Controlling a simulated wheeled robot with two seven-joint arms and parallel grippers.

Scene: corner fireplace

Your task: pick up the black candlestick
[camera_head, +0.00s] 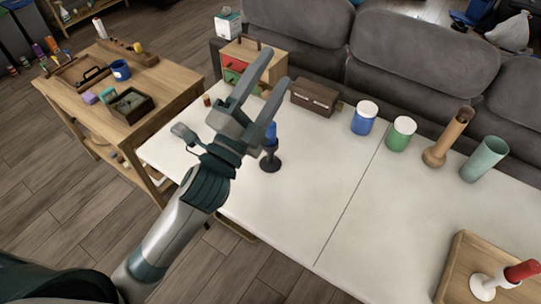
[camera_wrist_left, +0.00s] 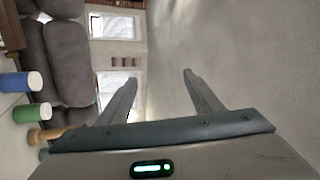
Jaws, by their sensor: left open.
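The black candlestick (camera_head: 271,163) stands upright on the white table and holds a blue candle (camera_head: 271,131). My left gripper (camera_head: 276,68) is open with nothing between its fingers. In the head view its wrist and lower finger overlap the left side of the candlestick and candle, with the fingertips pointing up and right past them. I cannot tell the exact gap. In the left wrist view the open fingers (camera_wrist_left: 160,77) show and the candlestick does not. My right gripper is not in view.
The white table (camera_head: 335,215) is clear right of the candlestick. A brown box (camera_head: 315,97), blue jar (camera_head: 364,119), green jar (camera_head: 401,134), wooden vase (camera_head: 446,140) and green cup (camera_head: 484,160) line its back. A white candlestick (camera_head: 484,286) with a red candle stands on a wooden board.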

